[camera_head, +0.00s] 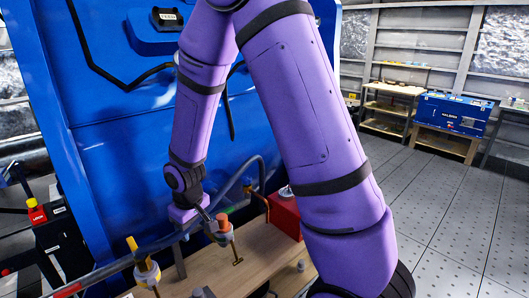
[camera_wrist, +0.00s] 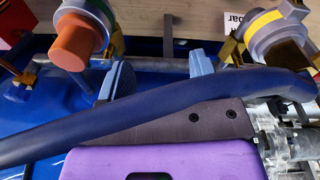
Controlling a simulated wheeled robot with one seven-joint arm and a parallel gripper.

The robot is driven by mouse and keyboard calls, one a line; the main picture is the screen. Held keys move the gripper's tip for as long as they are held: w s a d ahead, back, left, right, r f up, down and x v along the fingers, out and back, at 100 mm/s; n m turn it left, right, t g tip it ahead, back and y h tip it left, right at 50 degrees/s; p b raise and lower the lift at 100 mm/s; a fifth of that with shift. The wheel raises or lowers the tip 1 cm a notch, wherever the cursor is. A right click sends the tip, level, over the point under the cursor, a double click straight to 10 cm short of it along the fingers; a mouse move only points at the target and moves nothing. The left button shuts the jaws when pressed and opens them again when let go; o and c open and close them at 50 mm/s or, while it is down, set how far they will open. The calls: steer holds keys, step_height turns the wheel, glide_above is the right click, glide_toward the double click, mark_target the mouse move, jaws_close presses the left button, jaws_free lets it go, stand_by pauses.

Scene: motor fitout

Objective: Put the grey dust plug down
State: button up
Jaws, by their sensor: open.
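My gripper (camera_wrist: 160,64) is open in the wrist view, with two pale blue fingers apart and no plug visible between them. In the head view my gripper (camera_head: 207,219) is low over the wooden bench top, close beside an orange-capped connector (camera_head: 223,226). A small grey piece (camera_head: 301,265) stands on the bench to the right, apart from my gripper; it may be the grey dust plug, but it is too small to be sure. Another grey piece (camera_head: 203,292) shows at the picture's bottom edge.
A dark blue hose (camera_wrist: 150,118) crosses in front of my fingers. The orange-capped connector (camera_wrist: 80,38) and a yellow-ringed connector (camera_wrist: 272,32) flank them. A red box (camera_head: 285,213) stands on the bench (camera_head: 258,250). A tall blue panel (camera_head: 120,160) rises behind.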

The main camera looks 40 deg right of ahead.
steer(key=s+d+r+m+t, duration=0.15)
steer(key=s+r, duration=0.25)
steer(key=r, duration=0.6)
steer(key=s+d+r+t, duration=0.15)
steer(key=s+r, duration=0.25)
steer(key=r, duration=0.5)
steer(key=s+d+r, duration=0.1)
steer(key=s+r, duration=0.3)
steer(key=s, duration=0.3)
steer(key=s+d+r+m, duration=0.1)
steer(key=s+r, duration=0.4)
steer(key=s, duration=0.3)
steer(key=shift+d+r+t, duration=0.2)
steer(key=shift+d+t, duration=0.1)
steer(key=shift+t, duration=0.1)
steer(key=shift+d, duration=0.1)
